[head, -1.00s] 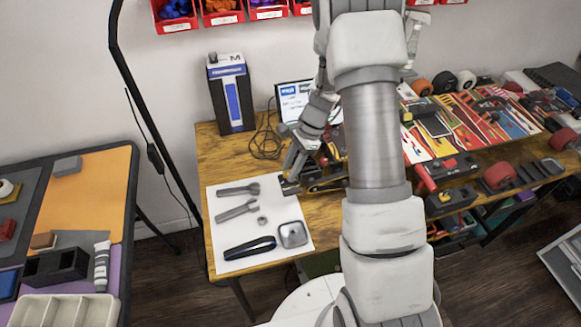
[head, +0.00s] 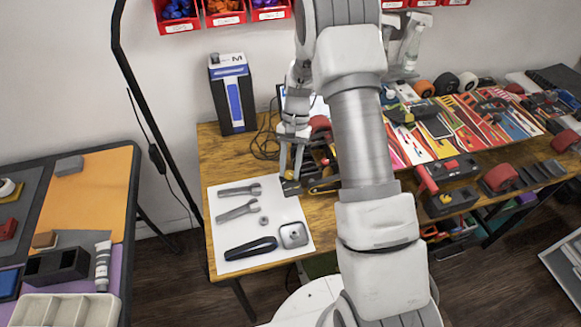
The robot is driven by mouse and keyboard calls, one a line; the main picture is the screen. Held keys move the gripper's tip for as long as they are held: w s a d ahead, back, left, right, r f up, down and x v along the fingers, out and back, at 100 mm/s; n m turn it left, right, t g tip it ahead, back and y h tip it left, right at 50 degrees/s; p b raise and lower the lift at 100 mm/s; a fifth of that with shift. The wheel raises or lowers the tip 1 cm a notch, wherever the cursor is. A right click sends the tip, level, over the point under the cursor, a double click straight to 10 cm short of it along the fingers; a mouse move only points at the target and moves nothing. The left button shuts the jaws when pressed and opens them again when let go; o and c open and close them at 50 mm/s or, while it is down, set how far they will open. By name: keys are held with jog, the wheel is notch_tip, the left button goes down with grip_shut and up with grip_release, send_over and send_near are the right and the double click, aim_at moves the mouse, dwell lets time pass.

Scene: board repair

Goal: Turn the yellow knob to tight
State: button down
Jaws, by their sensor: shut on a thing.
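The yellow knob (head: 289,175) shows as a small yellow spot between my fingertips, on top of a small dark block (head: 291,188) at the right edge of the white sheet. My gripper (head: 290,173) points down over it and is shut on it. The fingers hide most of the knob, so its turn position cannot be read. A yellow and black part (head: 325,187) lies just right of the block, partly behind my arm.
The white sheet (head: 225,232) holds two wrenches (head: 238,190), a nut (head: 264,220), a dark-handled tool (head: 250,249) and a square metal piece (head: 293,234). A blue-grey box (head: 232,93) stands at the back left. Cables (head: 264,143) lie behind. Colourful tools crowd the right side.

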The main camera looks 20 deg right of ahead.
jog(key=shift+n, duration=0.6)
jog(key=shift+h, duration=0.3)
jog(key=shift+w, duration=0.1)
jog(key=c, duration=0.6)
grip_release()
jog(key=v, duration=1.7)
jog(key=shift+w+r+p, duration=0.15)
jog(key=shift+r+p, duration=0.05)
jog(key=shift+p, duration=0.2)
